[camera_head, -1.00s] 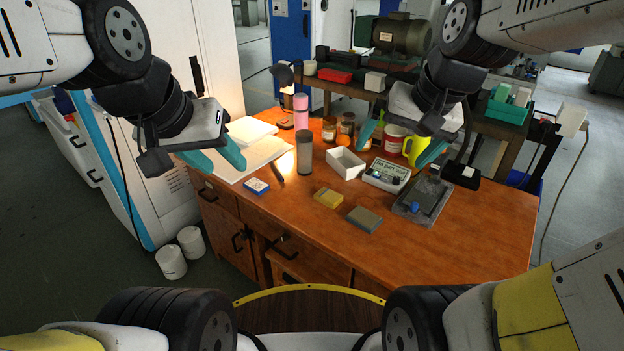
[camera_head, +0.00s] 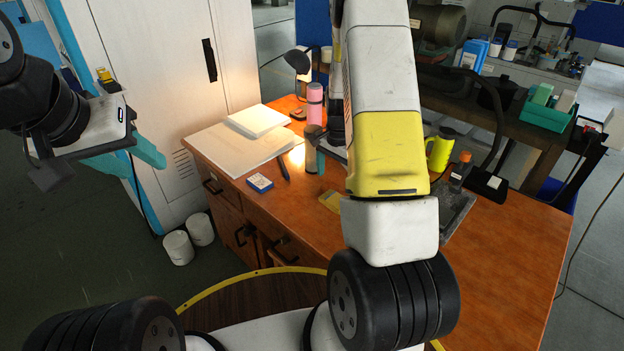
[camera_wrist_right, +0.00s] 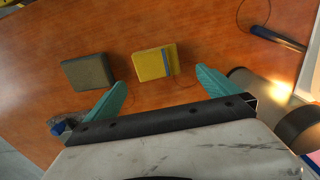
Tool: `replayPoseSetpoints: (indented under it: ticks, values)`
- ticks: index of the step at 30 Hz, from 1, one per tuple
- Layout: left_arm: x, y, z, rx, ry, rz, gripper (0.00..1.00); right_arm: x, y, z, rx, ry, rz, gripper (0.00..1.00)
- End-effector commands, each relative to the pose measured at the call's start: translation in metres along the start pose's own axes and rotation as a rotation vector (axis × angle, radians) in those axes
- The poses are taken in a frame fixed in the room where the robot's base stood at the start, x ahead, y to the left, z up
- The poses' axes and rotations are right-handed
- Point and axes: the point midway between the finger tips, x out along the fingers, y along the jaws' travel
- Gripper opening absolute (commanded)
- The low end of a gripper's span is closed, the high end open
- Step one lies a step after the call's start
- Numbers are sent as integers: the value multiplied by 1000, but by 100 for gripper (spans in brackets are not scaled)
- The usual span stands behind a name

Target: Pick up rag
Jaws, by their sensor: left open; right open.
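No rag can be told for certain. Two small folded-looking pads lie on the orange-brown bench: a grey-green one (camera_wrist_right: 88,73) and a yellow one (camera_wrist_right: 152,63) with a blue stripe. In the head view, the yellow pad (camera_head: 330,200) shows only partly and my right arm hides the grey-green one. My right gripper (camera_wrist_right: 161,78) is open and empty, pointing at the bench beside the pads, with the yellow one between its fingertips in the picture. One teal finger shows in the head view beside the arm. My left gripper (camera_head: 132,158) is open and empty, left of the bench.
A grey cylinder (camera_wrist_right: 243,86) stands close by the right gripper's finger. A dark tray (camera_head: 456,214), a yellow-green mug (camera_head: 438,153), a pink bottle (camera_head: 315,103), a blue-white box (camera_head: 259,183) and white boards (camera_head: 235,155) are on the bench. Its front right is clear.

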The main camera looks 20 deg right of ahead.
Motion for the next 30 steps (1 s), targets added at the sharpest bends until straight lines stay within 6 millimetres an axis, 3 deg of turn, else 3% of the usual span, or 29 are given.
replayPoseSetpoints:
  ticks: [15,25,30]
  values:
    - [0,0,0,0,0,0,44,66,6,6,-1,-3,3,100]
    - [0,0,0,0,0,0,44,74,5,5,-2,-1,0,100]
    - [0,0,0,0,0,0,44,74,5,5,-3,-1,0,69]
